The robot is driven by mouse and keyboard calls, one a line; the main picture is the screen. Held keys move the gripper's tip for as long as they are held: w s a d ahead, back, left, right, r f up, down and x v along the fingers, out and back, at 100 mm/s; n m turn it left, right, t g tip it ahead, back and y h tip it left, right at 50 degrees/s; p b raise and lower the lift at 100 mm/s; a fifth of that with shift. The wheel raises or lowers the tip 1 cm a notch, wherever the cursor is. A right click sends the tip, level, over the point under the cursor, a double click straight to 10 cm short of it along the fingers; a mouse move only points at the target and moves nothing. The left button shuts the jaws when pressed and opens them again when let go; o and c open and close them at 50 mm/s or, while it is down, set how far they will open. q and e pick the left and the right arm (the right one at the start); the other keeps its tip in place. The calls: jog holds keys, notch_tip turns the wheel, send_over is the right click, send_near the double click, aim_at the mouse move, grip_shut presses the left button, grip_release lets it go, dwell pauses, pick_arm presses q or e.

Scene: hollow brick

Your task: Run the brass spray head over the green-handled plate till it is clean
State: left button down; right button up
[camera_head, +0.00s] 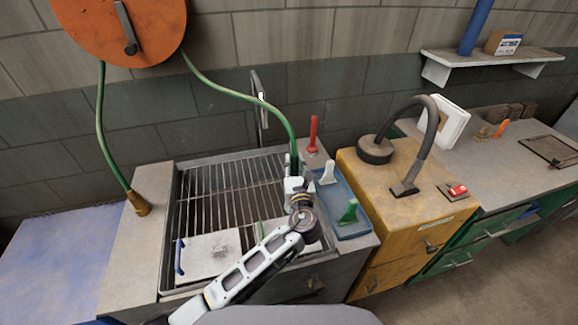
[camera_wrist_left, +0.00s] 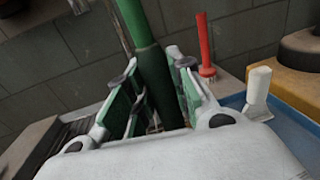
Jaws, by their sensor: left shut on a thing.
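My left gripper (camera_head: 294,182) is over the right part of the sink grate, shut on the dark green grip (camera_wrist_left: 157,85) at the end of a green hose. The spray head below this grip is hidden, so I cannot see its colour. A brass-coloured cone (camera_head: 138,203) stands on the left counter at the end of another green hose. A green handle (camera_head: 260,231) shows beside my left arm; most of its plate is hidden under the arm. A pale plate with a blue handle (camera_head: 179,257) and a dark smudge lies on the grate to the left. My right gripper is out of view.
The metal grate (camera_head: 222,190) is bare at the back. A blue tray (camera_head: 350,235) with white and green pieces is right of the sink, near an upright red tool (camera_head: 313,135). A yellow cabinet (camera_head: 420,225) carries a black bent-neck device. An orange reel (camera_head: 125,25) hangs above.

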pick_arm(q)
jog(key=shift+w+d+r, duration=0.1)
jog(key=shift+w+d, duration=0.05)
jog(key=shift+d, duration=0.7)
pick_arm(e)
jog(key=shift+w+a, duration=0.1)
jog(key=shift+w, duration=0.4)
pick_arm(q)
jog(key=shift+s, duration=0.25)
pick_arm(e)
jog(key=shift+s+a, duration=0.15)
pick_arm(q)
jog(key=shift+s+d, duration=0.15)
jog(key=shift+s, duration=0.15)
jog(key=shift+s+p, duration=0.15)
jog(key=shift+p, duration=0.15)
jog(key=shift+s+d, duration=0.15)
jog(key=shift+s, duration=0.25)
jog(key=shift+s+p, duration=0.25)
jog(key=shift+p, duration=0.05)
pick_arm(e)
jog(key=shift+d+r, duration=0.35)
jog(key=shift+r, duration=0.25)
